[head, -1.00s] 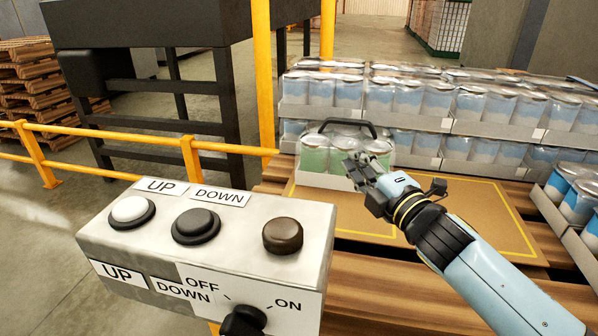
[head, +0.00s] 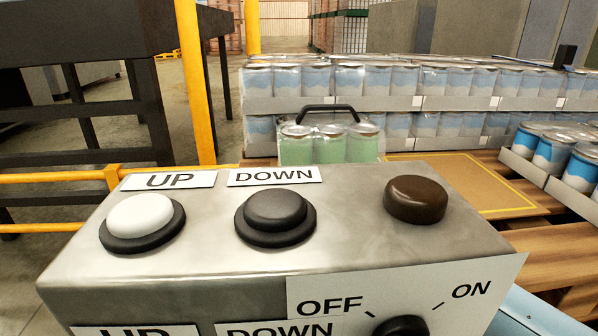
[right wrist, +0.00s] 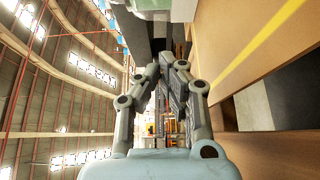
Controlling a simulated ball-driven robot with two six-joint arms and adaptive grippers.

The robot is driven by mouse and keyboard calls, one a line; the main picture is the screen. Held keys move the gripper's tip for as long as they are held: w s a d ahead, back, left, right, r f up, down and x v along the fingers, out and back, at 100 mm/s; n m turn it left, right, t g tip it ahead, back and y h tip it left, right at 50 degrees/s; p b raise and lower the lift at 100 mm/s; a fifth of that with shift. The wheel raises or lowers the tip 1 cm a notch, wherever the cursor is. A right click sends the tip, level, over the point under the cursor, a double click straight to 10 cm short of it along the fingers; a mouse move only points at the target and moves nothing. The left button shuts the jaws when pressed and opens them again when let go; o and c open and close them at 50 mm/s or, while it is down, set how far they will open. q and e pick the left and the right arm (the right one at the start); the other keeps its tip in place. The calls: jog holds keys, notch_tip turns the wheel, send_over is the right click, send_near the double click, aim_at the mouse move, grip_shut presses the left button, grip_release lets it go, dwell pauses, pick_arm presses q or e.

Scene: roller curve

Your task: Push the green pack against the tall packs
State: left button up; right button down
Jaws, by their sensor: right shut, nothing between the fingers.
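The green pack (head: 329,149) is a row of clear-topped green cans with a black carry handle. It stands in the head view just behind the control box, which hides its lower edge. The tall packs (head: 400,104) are trays of blue and white cans stacked two high right behind it. I cannot tell whether the green pack touches them. In the head view only a pale blue piece of my right arm shows at the bottom right. My left gripper is not in view.
A metal control box (head: 280,240) with buttons and a dial fills the foreground. The tan sheet (head: 462,180) is bare to the right of the green pack. Another can tray (head: 548,177) stands at the right. Yellow rails (head: 60,178) run at the left.

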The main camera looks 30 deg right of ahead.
aim_at(288, 157)
jog(key=w+p, duration=0.2)
jog(key=w+r+p, duration=0.1)
jog(key=w, duration=0.1)
jog(key=shift+a, duration=0.3)
jog(key=w, duration=0.3)
jog(key=w+p, duration=0.1)
jog(key=w, duration=0.1)
jog(key=shift+w+a+f, duration=0.2)
jog(key=shift+a+f, duration=0.1)
jog(key=d, duration=0.1)
jog(key=w+d, duration=0.1)
jog(key=d, duration=0.1)
jog(key=shift+w+f, duration=0.2)
jog(key=shift+w, duration=0.05)
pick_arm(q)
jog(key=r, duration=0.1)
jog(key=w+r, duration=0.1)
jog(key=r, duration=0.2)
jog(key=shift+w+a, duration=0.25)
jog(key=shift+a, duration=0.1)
pick_arm(e)
jog(key=shift+w+d, duration=0.15)
jog(key=shift+d, duration=0.2)
